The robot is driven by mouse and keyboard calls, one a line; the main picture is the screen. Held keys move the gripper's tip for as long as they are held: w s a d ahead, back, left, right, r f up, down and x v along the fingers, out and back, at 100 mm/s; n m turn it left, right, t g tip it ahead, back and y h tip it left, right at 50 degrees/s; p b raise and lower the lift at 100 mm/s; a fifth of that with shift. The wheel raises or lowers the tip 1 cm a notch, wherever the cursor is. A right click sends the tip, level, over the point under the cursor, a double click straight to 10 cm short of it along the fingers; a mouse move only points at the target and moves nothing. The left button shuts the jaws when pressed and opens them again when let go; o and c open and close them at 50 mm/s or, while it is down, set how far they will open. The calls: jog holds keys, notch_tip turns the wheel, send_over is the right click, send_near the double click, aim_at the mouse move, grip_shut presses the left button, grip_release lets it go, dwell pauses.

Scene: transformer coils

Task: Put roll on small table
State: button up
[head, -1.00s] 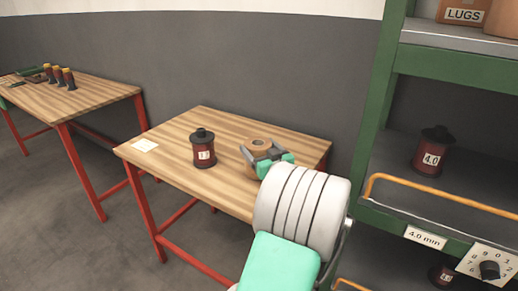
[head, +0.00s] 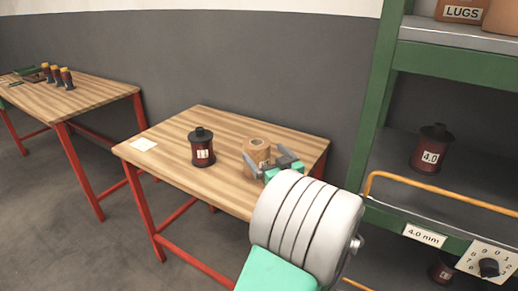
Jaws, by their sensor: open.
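A tan-orange roll (head: 256,149) with a hole in its top stands upright on the small wooden table (head: 220,126) with red legs. My gripper (head: 269,169) is at the roll's near right side. Its grey fingers are open and empty, with a small gap to the roll hard to judge. My white and mint arm hides the table's near right corner.
A dark red spool (head: 202,149) with a black top stands left of the roll, and a white card (head: 143,145) lies at the table's left. A green shelf (head: 385,110) with an orange rail (head: 440,197) stands close on the right. Another table (head: 95,92) with several small spools is at the left.

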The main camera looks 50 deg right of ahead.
jog(key=v, duration=0.6)
jog(key=shift+s, duration=0.2)
jog(key=shift+a, duration=0.15)
jog(key=w+a+n+g+y+p, duration=0.2)
jog(key=w+a+n+y+p, duration=0.15)
jog(key=w+a, duration=0.5)
jog(key=w+a+n+g+y+p, duration=0.2)
jog(key=w+a+g+y+p, duration=0.25)
jog(key=a, duration=0.75)
jog(key=s+a+r+g+p, duration=0.2)
jog(key=s+a+g+p, duration=0.1)
jog(key=a, duration=0.7)
jog(key=s+a+r+g+p, duration=0.3)
jog(key=s+a+p, duration=0.2)
jog(key=a, duration=0.6)
jog(key=shift+r+p, duration=0.35)
jog(key=shift+p, duration=0.2)
jog(key=shift+a, duration=0.15)
